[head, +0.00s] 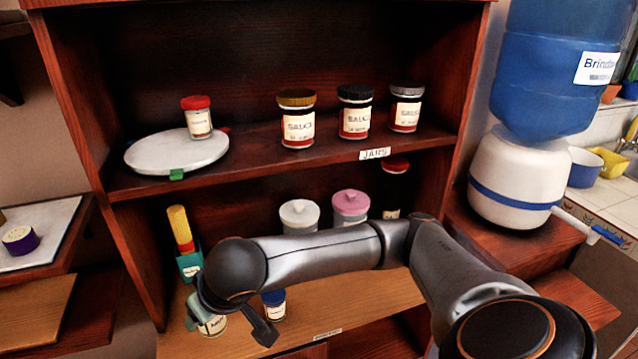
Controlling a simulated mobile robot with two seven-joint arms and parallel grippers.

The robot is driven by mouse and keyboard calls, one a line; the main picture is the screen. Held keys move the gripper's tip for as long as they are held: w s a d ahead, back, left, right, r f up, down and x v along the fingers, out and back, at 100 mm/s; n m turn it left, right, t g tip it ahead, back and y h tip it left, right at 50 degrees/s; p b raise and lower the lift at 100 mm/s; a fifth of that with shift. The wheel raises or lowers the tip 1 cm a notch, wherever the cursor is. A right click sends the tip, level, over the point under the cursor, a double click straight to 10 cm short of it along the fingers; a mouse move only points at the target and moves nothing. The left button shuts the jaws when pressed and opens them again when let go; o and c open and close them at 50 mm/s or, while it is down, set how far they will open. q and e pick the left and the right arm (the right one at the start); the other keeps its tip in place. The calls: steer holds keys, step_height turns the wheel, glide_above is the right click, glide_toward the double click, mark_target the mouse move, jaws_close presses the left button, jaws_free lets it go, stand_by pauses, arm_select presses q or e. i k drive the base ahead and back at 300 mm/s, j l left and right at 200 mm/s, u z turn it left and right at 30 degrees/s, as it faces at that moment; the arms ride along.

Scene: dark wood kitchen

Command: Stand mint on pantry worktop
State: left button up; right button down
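My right gripper (232,322) hangs in front of the lowest visible shelf (353,299), at the end of an arm coming from the right. Its dark fingers look spread apart. A small jar with a pale green lid and white label (212,326) shows beside the left finger, partly covered; I cannot tell whether they touch. A blue-lidded jar (274,305) stands just behind the right finger. No label clearly reads mint, so I cannot tell which jar it is. My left gripper is not in view.
The shelf above holds a round white board (160,158), a red-lidded jar (197,118) and several sauce jars (297,128). White (299,214) and pink (350,205) canisters stand behind my arm. A pale board with a purple jar (20,240) lies left. A water dispenser (515,180) stands right.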

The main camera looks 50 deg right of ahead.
mark_target(346, 294)
steer(key=k+l, duration=0.3)
steer(key=l, duration=0.15)
steer(key=k+l, duration=0.3)
steer(key=l, duration=0.15)
